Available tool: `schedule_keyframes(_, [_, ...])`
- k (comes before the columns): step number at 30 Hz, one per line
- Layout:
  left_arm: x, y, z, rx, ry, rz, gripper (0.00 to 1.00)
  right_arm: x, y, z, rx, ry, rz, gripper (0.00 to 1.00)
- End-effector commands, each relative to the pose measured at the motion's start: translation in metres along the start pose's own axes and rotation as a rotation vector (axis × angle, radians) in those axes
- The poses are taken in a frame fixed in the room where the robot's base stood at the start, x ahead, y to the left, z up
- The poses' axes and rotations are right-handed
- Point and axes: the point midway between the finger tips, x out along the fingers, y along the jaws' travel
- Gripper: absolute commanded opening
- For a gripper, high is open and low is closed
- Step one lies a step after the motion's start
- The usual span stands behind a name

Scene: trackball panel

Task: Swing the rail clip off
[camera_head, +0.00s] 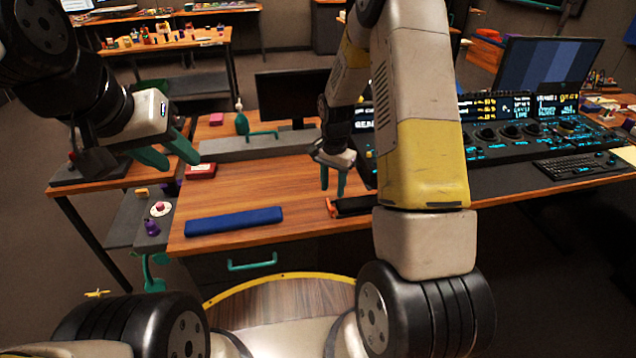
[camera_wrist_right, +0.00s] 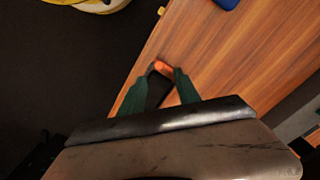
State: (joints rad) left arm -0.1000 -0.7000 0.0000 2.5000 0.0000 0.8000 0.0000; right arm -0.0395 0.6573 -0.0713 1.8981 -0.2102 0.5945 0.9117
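A small orange piece (camera_head: 331,208), which looks like the rail clip, sits at the left end of a dark block (camera_head: 352,206) near the front edge of the wooden desk. My right gripper (camera_head: 333,190) points down just above it, its green fingers apart. In the right wrist view the orange piece (camera_wrist_right: 163,67) shows at the fingertips, with the dark block (camera_wrist_right: 160,90) between the fingers. I cannot tell whether they touch. My right arm hides part of the block's right side. My left gripper (camera_head: 180,163) is open and empty, left of the desk.
A blue bar (camera_head: 234,220) lies on the desk (camera_head: 270,185) to the left. A control console (camera_head: 500,150) fills the right. The desk's middle is clear.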

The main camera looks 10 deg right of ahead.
Motion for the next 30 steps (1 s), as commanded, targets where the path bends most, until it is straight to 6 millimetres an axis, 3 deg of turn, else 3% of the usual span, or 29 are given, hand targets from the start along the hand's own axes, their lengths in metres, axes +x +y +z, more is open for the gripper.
schedule_keyframes(12, [0.0,0.0,0.0,0.0,0.0,0.0,0.36,0.061,0.001,0.001,-0.002,-0.002,0.002,0.39])
schedule_keyframes(24, [0.0,0.0,0.0,0.0,0.0,0.0,0.36,0.072,0.0,0.001,-0.002,0.0,-0.001,0.39])
schedule_keyframes(26, [0.0,0.0,0.0,0.0,0.0,0.0,0.36,0.072,0.0,0.001,-0.002,0.0,-0.001,0.31])
schedule_keyframes(30, [0.0,0.0,0.0,0.0,0.0,0.0,0.36,0.072,0.0,0.001,-0.002,0.0,-0.001,0.04])
